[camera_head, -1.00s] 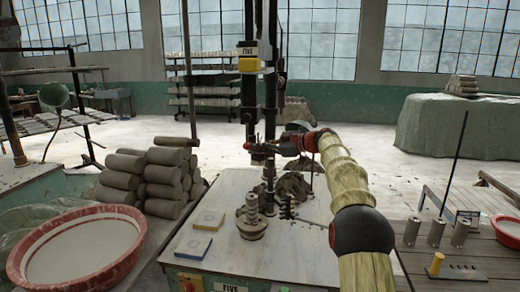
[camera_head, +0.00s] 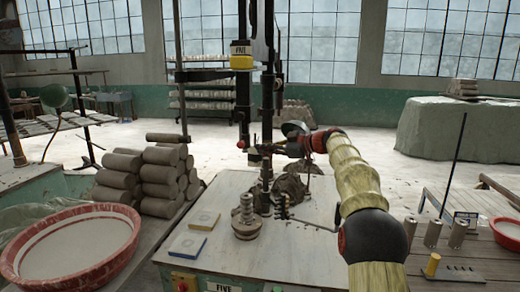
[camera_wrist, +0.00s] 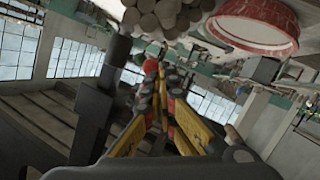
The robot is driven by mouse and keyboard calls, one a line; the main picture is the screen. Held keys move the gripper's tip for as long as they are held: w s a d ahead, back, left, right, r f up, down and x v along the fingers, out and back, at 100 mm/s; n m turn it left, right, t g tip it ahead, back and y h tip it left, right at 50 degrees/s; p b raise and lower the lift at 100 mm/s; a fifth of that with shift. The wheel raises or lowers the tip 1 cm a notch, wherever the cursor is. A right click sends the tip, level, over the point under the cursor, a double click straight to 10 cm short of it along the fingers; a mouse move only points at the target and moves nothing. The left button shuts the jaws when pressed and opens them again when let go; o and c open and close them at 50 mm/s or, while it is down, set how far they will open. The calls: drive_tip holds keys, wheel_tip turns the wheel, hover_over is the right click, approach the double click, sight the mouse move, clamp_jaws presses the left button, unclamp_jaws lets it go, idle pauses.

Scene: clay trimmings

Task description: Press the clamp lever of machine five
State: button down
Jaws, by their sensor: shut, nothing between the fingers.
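Machine five is a dark upright press with a FIVE sign (camera_head: 240,48) and a yellow block under it. Its light table (camera_head: 275,245) carries a second FIVE label in front. A red ball knob (camera_head: 241,145), apparently the lever's end, shows beside the column; it also shows in the wrist view (camera_wrist: 150,66). My gripper (camera_head: 256,150) reaches in from the right at the column, just right of the knob. In the wrist view my gripper (camera_wrist: 158,80) is shut and empty, its tips close to the knob. I cannot tell whether they touch. The lever's arm is mostly hidden.
A stacked metal piece (camera_head: 247,218), a blue block (camera_head: 188,244) and a yellow block (camera_head: 204,220) are on the table. Clay rolls (camera_head: 150,180) and a red-rimmed basin (camera_head: 75,225) stand left, a wooden bench (camera_head: 485,258) right.

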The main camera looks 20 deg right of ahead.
drive_tip(key=s+d+f, duration=0.3)
drive_tip(key=s+d, duration=0.1)
drive_tip(key=s, duration=0.2)
drive_tip(key=shift+f+p, duration=0.15)
drive_tip(key=shift+p, duration=0.2)
